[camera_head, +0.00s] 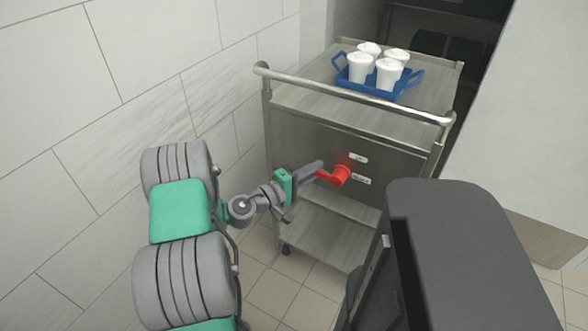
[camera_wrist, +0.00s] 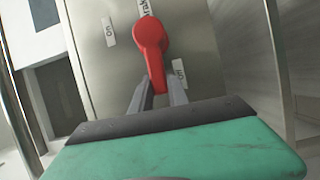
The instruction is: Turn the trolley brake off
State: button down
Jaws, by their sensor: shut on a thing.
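The grey metal trolley (camera_head: 315,146) stands against the tiled wall. On its front panel is the red brake lever (camera_head: 341,174), its arm pointing left in the head view. In the wrist view the lever (camera_wrist: 150,36) has its round hub at the top and its arm running down between my fingers. My gripper (camera_head: 319,172) is shut on the lever's arm near its free end; it also shows in the wrist view (camera_wrist: 160,84). The lever's tip is partly hidden by the fingers.
A blue tray (camera_head: 398,94) with several white cups (camera_head: 361,67) stands on the trolley's top, inside a rail (camera_head: 350,96). The tiled wall (camera_head: 130,90) is close on the left. A pale wall (camera_head: 530,130) is on the right. Floor shows below the trolley.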

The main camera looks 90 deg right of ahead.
jog(key=shift+f+n, duration=0.2)
jog(key=shift+n, duration=0.1)
jog(key=c, duration=1.3)
grip_release()
jog(key=b+v, duration=0.7)
jog(key=b, duration=0.3)
jog(key=shift+w+a, duration=0.2)
jog(key=shift+w, duration=0.1)
